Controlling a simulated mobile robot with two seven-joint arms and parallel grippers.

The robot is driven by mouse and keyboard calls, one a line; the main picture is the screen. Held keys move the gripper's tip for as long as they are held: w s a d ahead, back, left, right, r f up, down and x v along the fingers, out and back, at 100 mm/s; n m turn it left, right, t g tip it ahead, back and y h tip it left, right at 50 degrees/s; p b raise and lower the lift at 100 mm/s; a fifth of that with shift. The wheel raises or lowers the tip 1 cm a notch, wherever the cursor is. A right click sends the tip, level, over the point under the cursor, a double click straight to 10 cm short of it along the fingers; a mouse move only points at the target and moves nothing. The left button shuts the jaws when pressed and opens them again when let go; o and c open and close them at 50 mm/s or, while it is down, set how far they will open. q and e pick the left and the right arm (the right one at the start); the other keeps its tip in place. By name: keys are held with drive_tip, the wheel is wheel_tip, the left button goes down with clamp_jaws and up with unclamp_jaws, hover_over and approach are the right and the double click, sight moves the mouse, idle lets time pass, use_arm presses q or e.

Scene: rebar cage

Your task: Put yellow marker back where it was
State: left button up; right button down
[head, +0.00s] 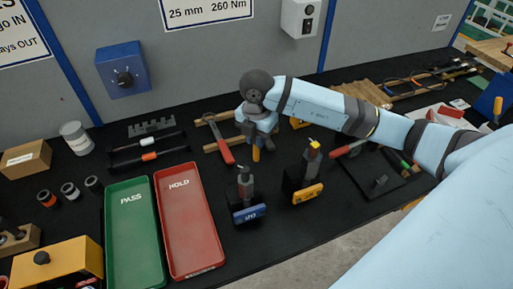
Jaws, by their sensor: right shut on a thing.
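My right gripper (259,136) reaches in from the right and points down over the black bench, behind the two small stands. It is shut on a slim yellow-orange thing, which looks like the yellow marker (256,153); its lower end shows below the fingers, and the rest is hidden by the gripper. I cannot tell whether its tip touches the bench. One dark stand has a blue label (249,213). My left gripper is not in view.
Red-handled pliers (222,142) lie just left of the gripper, near wooden strips. A green PASS tray (131,235) and a red HOLD tray (188,228) lie at left. A dark mat with tools (382,178) lies beneath my right arm. A wall stands behind the bench.

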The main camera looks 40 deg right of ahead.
drive_tip(key=shift+f, duration=2.2)
drive_tip(key=shift+f, duration=0.25)
drive_tip(key=c, duration=1.1)
unclamp_jaws()
drive_tip(key=shift+r, duration=0.1)
drive_tip(key=shift+o, duration=0.2)
drive_tip(key=shift+r, duration=0.1)
wheel_tip(320, 180, up, 12)
drive_tip(key=shift+r+b, duration=0.1)
drive_tip(key=shift+b, duration=0.3)
